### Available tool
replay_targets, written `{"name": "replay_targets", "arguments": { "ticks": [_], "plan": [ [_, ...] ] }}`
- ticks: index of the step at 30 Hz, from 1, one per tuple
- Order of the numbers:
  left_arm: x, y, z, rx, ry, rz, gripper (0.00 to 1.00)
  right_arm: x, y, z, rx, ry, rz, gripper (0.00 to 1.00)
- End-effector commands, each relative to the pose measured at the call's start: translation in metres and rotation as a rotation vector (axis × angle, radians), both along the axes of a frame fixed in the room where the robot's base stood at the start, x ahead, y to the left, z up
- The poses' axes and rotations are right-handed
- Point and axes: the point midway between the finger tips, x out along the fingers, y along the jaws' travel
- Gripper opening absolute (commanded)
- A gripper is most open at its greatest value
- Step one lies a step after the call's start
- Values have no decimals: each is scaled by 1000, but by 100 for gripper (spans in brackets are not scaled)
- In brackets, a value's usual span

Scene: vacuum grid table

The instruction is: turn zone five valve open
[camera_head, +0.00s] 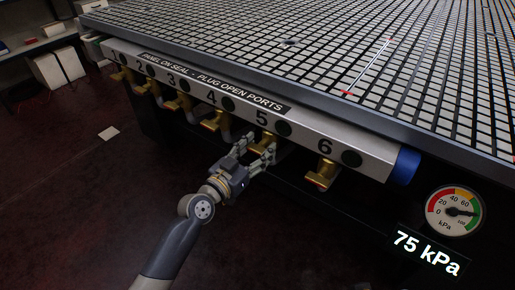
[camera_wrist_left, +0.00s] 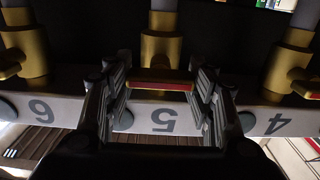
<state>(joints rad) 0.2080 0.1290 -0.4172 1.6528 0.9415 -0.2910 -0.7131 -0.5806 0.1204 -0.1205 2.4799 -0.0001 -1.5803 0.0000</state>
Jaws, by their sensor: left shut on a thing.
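The zone five valve (camera_head: 262,144) is a brass valve under the number 5 on the pale front rail. In the left wrist view its brass body (camera_wrist_left: 161,50) is at the top centre. A handle with a red strip (camera_wrist_left: 160,87) lies crosswise between the fingers. My left gripper (camera_head: 264,153) comes up from below and is shut on this valve's handle, a finger on each side. It also shows in the left wrist view (camera_wrist_left: 162,82). The fingers partly hide the handle in the head view. My right gripper is not in view.
Neighbouring brass valves 4 (camera_head: 216,120) and 6 (camera_head: 322,174) stand close on either side. The grid table (camera_head: 300,100) overhangs the rail (camera_head: 370,160). A gauge (camera_head: 455,212) and a display reading 75 kPa (camera_head: 427,253) are at right. The floor below is open.

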Motion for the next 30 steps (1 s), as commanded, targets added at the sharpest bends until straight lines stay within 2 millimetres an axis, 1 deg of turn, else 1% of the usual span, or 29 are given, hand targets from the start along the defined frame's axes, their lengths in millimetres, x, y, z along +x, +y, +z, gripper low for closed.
{"name": "replay_targets", "arguments": {
  "ticks": [5,11,30],
  "plan": [
    [0,0,0,-24,18,0,27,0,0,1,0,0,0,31],
    [0,0,0,-105,77,0,27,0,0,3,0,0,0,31],
    [2,3,-1,-579,422,1,27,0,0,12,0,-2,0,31]
  ]
}}
